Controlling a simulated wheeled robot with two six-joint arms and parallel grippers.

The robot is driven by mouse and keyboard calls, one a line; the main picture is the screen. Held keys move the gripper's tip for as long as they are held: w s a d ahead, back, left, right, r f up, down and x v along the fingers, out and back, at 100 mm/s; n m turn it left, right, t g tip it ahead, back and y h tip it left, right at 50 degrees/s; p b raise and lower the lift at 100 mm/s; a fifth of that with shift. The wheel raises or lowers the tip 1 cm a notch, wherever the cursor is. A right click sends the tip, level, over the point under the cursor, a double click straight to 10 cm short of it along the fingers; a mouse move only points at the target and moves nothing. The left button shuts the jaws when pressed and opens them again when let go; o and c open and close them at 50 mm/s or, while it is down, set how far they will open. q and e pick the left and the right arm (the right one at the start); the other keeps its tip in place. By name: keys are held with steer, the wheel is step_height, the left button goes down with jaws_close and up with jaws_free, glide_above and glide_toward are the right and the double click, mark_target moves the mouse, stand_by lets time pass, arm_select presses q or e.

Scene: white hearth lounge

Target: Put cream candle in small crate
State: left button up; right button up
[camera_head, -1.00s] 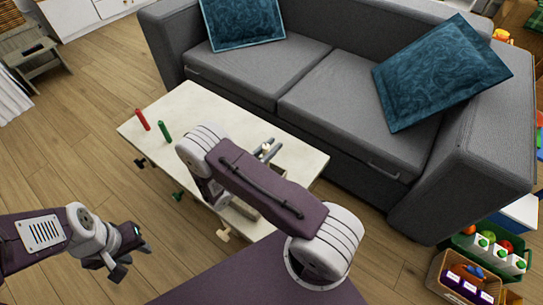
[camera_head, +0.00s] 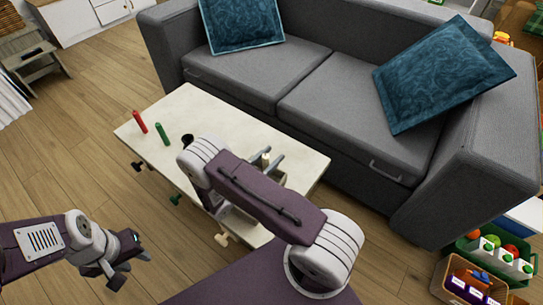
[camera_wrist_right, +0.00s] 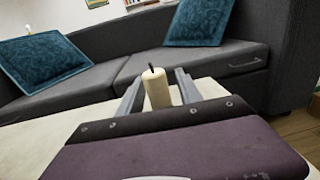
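The cream candle (camera_wrist_right: 157,91) stands nearly upright, with a dark wick, between the two fingers of my right gripper (camera_wrist_right: 159,88) in the right wrist view. Narrow gaps seem to show beside it, so the fingers look open around it. In the head view, the right gripper (camera_head: 268,162) is over the table's right half, and the candle is mostly hidden there. A small brown edge (camera_head: 281,179) beside the gripper may be the small crate; my right arm hides the rest. My left gripper (camera_head: 130,268) is open and empty, off the table's front left.
The pale table (camera_head: 185,98) holds a red candle (camera_head: 140,122), a green candle (camera_head: 162,133) and a small black object (camera_head: 187,139). The grey sofa (camera_head: 330,100) stands close behind. Baskets of goods (camera_head: 470,280) are at lower right.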

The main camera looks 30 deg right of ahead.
steer(key=p+v, duration=0.2)
steer(key=v, duration=0.5)
steer(key=shift+s+a+r, duration=0.1)
steer(key=shift+a+r, duration=0.1)
steer(key=shift+a, duration=0.05)
